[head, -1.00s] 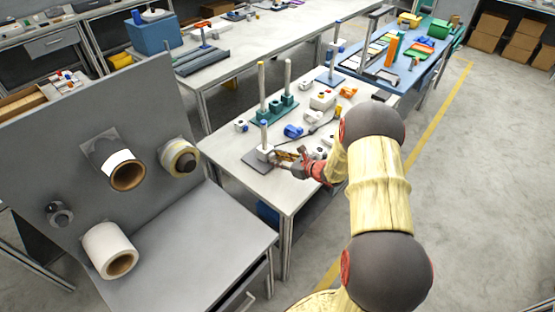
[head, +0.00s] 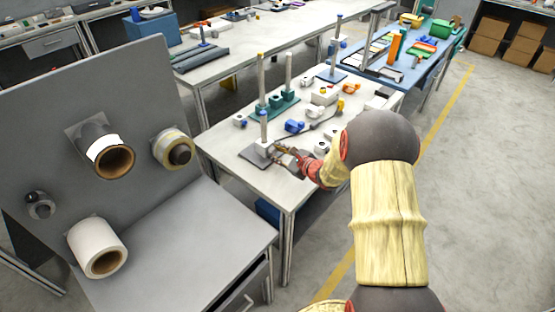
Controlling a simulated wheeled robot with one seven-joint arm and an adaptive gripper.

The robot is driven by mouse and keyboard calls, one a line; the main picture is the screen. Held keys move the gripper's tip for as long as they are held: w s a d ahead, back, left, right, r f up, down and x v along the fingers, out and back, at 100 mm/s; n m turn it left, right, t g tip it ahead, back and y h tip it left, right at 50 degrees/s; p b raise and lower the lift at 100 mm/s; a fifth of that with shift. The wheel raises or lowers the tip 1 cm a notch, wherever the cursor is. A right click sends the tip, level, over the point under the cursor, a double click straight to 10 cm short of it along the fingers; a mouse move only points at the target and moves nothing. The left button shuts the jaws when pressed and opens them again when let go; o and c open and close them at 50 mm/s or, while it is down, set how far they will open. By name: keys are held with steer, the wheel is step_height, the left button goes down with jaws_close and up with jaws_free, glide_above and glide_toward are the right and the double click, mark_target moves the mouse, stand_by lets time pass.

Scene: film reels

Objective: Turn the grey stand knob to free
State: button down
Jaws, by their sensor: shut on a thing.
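The grey stand has a dark flat base (head: 250,157) at the near left corner of the white table. Its short upright post (head: 264,128) rises from a pale block (head: 263,149). My gripper (head: 279,149) comes in from the right, low beside the block, and is shut at its right side. The grey knob is not clearly visible; the fingers cover the spot where they close. The knob's turn position cannot be read at this size.
A green stand with two posts (head: 275,107) is just behind. A blue part (head: 293,126) and white blocks (head: 323,96) lie nearby. At left, a grey panel carries rolls, including a white roll (head: 92,238). Floor at right is clear.

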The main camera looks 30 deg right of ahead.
stand_by(0.3)
steer(key=c, duration=1.6)
jaws_free()
steer(key=shift+o, duration=0.5)
steer(key=v, duration=1.1)
steer(key=shift+s, duration=0.1)
steer(key=shift+s+r, duration=0.15)
steer(key=shift+s, duration=0.25)
